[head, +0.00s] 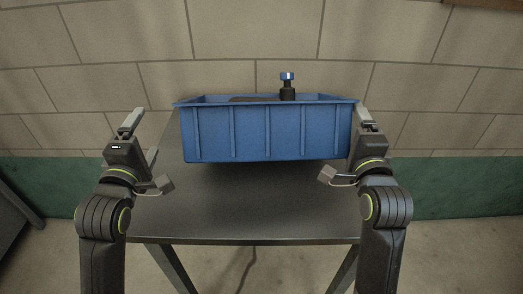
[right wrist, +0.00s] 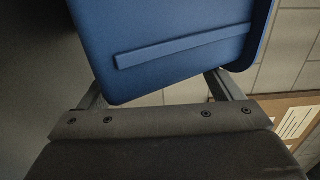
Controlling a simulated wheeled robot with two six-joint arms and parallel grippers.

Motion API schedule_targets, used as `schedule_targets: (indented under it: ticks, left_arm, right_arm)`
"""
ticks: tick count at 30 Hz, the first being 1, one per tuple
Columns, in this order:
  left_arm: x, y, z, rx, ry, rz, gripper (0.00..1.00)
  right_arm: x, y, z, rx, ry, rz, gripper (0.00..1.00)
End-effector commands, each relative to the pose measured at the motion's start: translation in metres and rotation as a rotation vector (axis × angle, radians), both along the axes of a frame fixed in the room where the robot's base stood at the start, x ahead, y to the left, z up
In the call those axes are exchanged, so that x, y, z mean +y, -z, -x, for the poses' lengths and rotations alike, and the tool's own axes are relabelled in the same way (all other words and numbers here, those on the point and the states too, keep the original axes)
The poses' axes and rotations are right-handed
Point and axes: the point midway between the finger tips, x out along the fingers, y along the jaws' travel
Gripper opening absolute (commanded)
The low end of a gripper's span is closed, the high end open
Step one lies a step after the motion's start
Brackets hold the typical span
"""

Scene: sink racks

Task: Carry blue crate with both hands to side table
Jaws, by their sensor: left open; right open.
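The blue crate (head: 265,134) is upright at the back of the dark table (head: 245,210), its long ribbed side facing me. A shadow lies under its front edge; I cannot tell whether it touches the table. My left gripper (head: 143,140) is open and empty, left of the crate with a gap between. My right gripper (head: 362,125) is open, close against the crate's right end. In the right wrist view, the crate's end wall (right wrist: 185,30) with a raised ridge lies just ahead of the spread fingers; contact is unclear.
A dark bottle with a blue cap (head: 287,86) stands up out of the crate, beside a low dark item (head: 254,99). A block wall (head: 420,60) with a green lower band is close behind. A dark grey unit (head: 12,222) is at far left.

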Motion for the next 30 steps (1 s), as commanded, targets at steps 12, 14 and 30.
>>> schedule_targets:
  ticks: [12,14,30]
  left_arm:
    - [0.0,0.0,0.0,0.0,0.0,0.0,0.88]
    - [0.0,0.0,0.0,0.0,0.0,0.0,0.88]
    - [0.0,-0.001,0.0,0.0,0.0,0.0,0.88]
  right_arm:
    - [-0.041,-0.001,0.016,-0.004,0.0,0.005,0.89]
    - [-0.044,-0.002,0.017,-0.004,0.0,0.004,0.89]
    - [-0.051,-0.001,0.02,-0.003,-0.001,0.001,0.89]
